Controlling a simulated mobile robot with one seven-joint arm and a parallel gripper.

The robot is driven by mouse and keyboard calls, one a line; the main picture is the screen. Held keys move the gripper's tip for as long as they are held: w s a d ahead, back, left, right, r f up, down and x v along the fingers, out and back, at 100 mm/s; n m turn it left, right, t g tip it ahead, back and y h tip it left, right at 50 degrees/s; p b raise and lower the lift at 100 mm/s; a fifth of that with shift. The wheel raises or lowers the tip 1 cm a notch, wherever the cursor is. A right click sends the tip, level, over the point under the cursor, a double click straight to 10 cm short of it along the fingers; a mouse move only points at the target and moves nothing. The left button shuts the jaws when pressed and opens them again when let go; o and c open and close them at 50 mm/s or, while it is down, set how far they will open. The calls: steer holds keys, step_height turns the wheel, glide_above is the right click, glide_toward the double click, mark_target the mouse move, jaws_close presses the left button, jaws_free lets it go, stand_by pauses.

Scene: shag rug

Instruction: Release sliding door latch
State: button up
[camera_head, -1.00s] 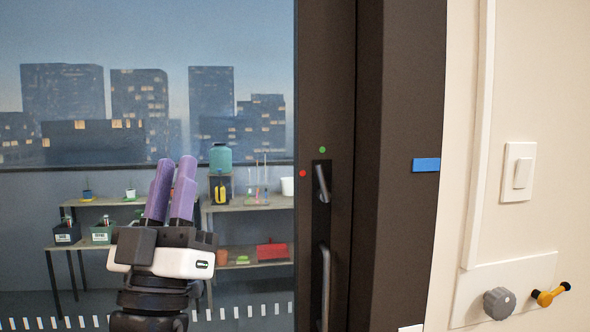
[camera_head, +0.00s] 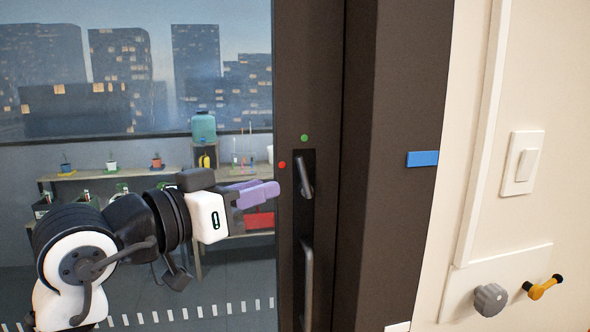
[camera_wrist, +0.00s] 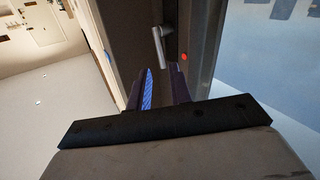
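The sliding door's dark frame (camera_head: 340,270) holds a small grey latch lever (camera_head: 304,178) in a black recess. The lever hangs nearly upright, its lower end tilted slightly right. A red dot (camera_head: 282,164) is left of it and a green dot (camera_head: 304,138) above it. My gripper (camera_head: 274,190), with purple fingers, points right at the lever, apart from it in the picture. In the wrist view the lever (camera_wrist: 162,45) is ahead of my gripper (camera_wrist: 160,74), whose fingers stand apart with nothing between them. The red dot also shows there (camera_wrist: 183,56).
A long vertical handle (camera_head: 308,285) is below the latch. A blue strip (camera_head: 422,159) is on the dark frame. A light switch (camera_head: 521,163), a grey knob (camera_head: 490,299) and a yellow handle (camera_head: 542,287) are on the right wall. Shelves stand behind the glass.

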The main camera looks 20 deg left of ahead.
mark_target(301, 175)
steer(key=p+x, duration=0.2)
steer(key=x, duration=0.6)
steer(key=shift+w, duration=0.15)
jaws_close()
